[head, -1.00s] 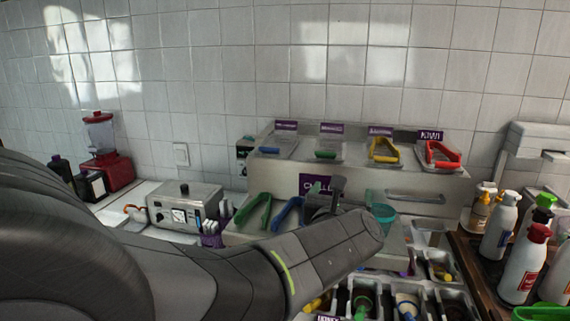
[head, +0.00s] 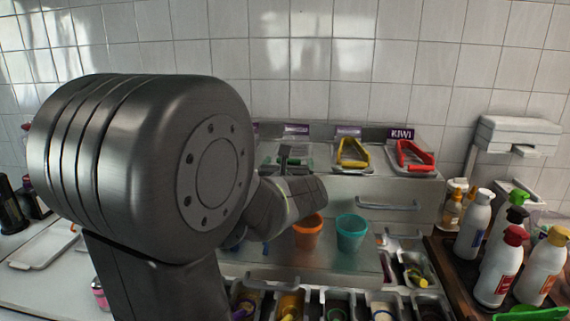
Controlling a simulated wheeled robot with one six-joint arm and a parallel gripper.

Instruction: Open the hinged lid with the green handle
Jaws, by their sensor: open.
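The lid with the green handle (head: 305,162) sits in the row on top of the steel topping cabinet, left of the lid with the yellow handle. Only bits of green show, as my gripper (head: 288,156) is in front of it. My gripper is open, at the lid's handle area; I cannot tell whether it touches the handle. The lid looks closed, though much of it is hidden.
An orange cup (head: 307,232) and a teal cup (head: 351,233) stand below, in front of the cabinet. Topping bins (head: 337,300) are lower. Bottles (head: 500,265) stand at right.

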